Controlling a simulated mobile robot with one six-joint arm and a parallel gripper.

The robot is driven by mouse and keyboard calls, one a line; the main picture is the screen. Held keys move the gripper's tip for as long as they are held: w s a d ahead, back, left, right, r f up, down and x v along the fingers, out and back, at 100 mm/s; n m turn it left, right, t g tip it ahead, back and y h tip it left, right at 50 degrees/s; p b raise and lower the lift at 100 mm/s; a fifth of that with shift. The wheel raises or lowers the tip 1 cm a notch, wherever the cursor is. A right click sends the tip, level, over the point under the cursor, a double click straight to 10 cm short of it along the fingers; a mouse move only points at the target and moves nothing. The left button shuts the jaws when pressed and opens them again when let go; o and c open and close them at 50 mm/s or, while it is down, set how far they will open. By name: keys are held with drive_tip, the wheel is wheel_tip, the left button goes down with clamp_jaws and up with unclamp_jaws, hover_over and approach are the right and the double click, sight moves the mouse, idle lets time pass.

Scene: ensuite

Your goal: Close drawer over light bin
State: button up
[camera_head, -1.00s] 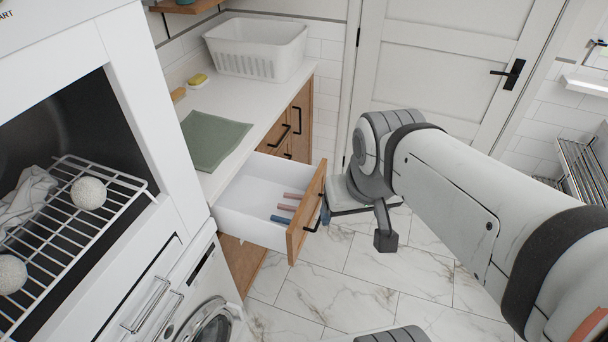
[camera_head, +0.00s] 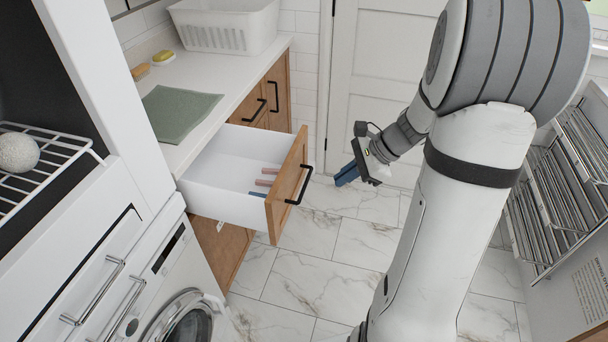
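The drawer (camera_head: 238,207) stands pulled out from the wooden cabinet under the white counter. It has a white box, a wooden front (camera_head: 289,184) and a black bar handle (camera_head: 301,187). Several small pink and blue sticks lie inside it. My gripper (camera_head: 346,174) is to the right of the drawer front, apart from it, with dark blue fingers pointing down and left. I cannot tell whether the fingers are open. A light bin under the drawer cannot be made out; the cabinet below is partly hidden by the drawer.
A white basket (camera_head: 226,27), a green cloth (camera_head: 181,113) and a yellow sponge (camera_head: 163,57) are on the counter (camera_head: 215,70). A washing machine (camera_head: 180,320) stands at the lower left. A metal rack (camera_head: 565,185) is at the right. The marble floor before the drawer is clear.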

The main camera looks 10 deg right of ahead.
drive_tip(key=w+d+f+m+b, duration=0.1)
drive_tip(key=d+f+m, duration=0.1)
drive_tip(key=w+d+f+m+t, duration=0.1)
drive_tip(key=d+f, duration=0.1)
drive_tip(key=f, duration=0.1)
drive_tip(key=w+d+f+m+t+y+b, duration=0.1)
drive_tip(key=d+f+m, duration=0.1)
drive_tip(key=f, duration=0.1)
drive_tip(key=shift+w+f+m+b, duration=0.1)
drive_tip(key=shift+w+m+b, duration=0.15)
drive_tip(key=shift+m+b, duration=0.05)
clamp_jaws()
drive_tip(key=w+a+f, duration=0.5)
drive_tip(key=w+a, duration=0.1)
drive_tip(key=a, duration=0.4)
drive_tip(key=shift+f+b, duration=0.25)
drive_tip(key=shift+b, duration=0.1)
